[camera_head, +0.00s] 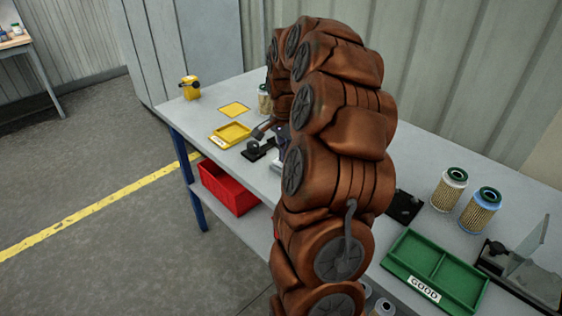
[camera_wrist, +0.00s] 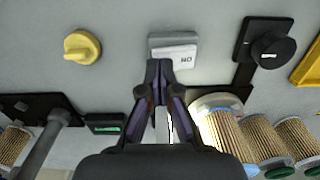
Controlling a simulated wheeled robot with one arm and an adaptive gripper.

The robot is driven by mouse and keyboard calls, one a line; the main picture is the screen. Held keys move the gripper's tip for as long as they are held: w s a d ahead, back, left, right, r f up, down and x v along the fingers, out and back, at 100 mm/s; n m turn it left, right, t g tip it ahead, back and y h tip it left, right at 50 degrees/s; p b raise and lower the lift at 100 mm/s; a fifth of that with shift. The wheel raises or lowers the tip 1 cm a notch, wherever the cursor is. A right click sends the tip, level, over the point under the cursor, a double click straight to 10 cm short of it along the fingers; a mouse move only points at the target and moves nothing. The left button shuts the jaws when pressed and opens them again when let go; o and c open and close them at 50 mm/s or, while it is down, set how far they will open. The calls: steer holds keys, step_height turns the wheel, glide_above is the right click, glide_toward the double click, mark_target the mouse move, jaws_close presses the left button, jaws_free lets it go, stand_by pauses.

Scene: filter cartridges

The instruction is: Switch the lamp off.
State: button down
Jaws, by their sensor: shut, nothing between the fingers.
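In the wrist view a pale rocker switch (camera_wrist: 174,52) with upside-down ON lettering is mounted on the grey surface. My gripper (camera_wrist: 161,68) is shut and empty, its fingertips over the switch's lower left edge in the picture. I cannot tell whether they touch it. A yellow knob (camera_wrist: 82,46) is to the left and a black knob (camera_wrist: 268,50) to the right. I cannot make out the lamp itself; one filter cartridge (camera_wrist: 226,132) looks brightly lit. In the head view my arm hides the switch and most of my gripper.
The workbench (camera_head: 222,92) holds a green GOOD tray (camera_head: 463,268), two filter cartridges (camera_head: 450,189) (camera_head: 481,209), a yellow tray (camera_head: 232,134) and a yellow object (camera_head: 190,87). A red bin (camera_head: 228,188) sits on the lower shelf. A black fixture with a lever (camera_wrist: 52,127) is near my gripper.

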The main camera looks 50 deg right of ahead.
steer(key=shift+f+b, duration=0.4)
steer(key=shift+f, duration=0.35)
steer(key=shift+r, duration=0.15)
steer(key=shift+r+p, duration=0.45)
steer(key=shift+r, duration=3)
